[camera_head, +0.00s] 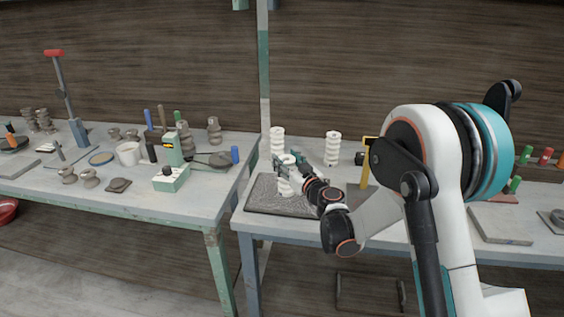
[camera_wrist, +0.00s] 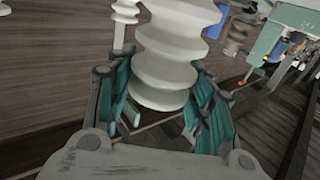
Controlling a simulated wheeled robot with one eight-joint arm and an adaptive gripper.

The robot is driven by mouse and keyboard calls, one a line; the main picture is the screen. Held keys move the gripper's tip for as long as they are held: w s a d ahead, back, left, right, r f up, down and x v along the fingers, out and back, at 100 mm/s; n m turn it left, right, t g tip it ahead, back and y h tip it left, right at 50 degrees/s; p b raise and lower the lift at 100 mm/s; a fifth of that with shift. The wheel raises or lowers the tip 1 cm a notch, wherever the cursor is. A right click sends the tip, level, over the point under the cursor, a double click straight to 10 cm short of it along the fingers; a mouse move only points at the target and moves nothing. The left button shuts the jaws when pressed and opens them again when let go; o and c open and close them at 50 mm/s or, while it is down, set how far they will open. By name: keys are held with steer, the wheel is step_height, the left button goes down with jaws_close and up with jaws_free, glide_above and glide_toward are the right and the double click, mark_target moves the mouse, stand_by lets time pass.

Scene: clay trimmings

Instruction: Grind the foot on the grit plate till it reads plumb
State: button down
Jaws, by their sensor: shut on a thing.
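My gripper (camera_head: 287,165) is shut on a white ribbed clay piece (camera_head: 285,184) above the dark speckled grit plate (camera_head: 262,201) on the right bench. The piece looks near upright, with its lower end at or close to the plate; I cannot tell whether the foot touches. In the wrist view the piece (camera_wrist: 172,62) sits between the teal fingers of my gripper (camera_wrist: 168,112). A yellow upright gauge-like thing (camera_head: 366,165) stands right of the plate, partly behind my arm; no reading shows.
Two more white ribbed pieces stand behind, one near the plate (camera_head: 277,139) and one farther right (camera_head: 333,147). The left bench (camera_head: 195,205) holds grey clay pieces, a green device (camera_head: 171,178) and tools. A green-and-white post (camera_head: 264,90) rises behind the gap between benches. A flat grey slab (camera_head: 498,224) lies right.

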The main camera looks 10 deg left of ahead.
steer(key=shift+s+d+b, duration=0.1)
steer(key=shift+d+b, duration=0.2)
steer(key=shift+d, duration=1.95)
steer(key=d, duration=0.2)
steer(key=shift+d, duration=0.3)
steer(key=shift+r, duration=0.1)
step_height(320, 180, up, 5)
steer(key=p, duration=0.2)
steer(key=shift+a+p, duration=0.1)
steer(key=shift+p, duration=0.2)
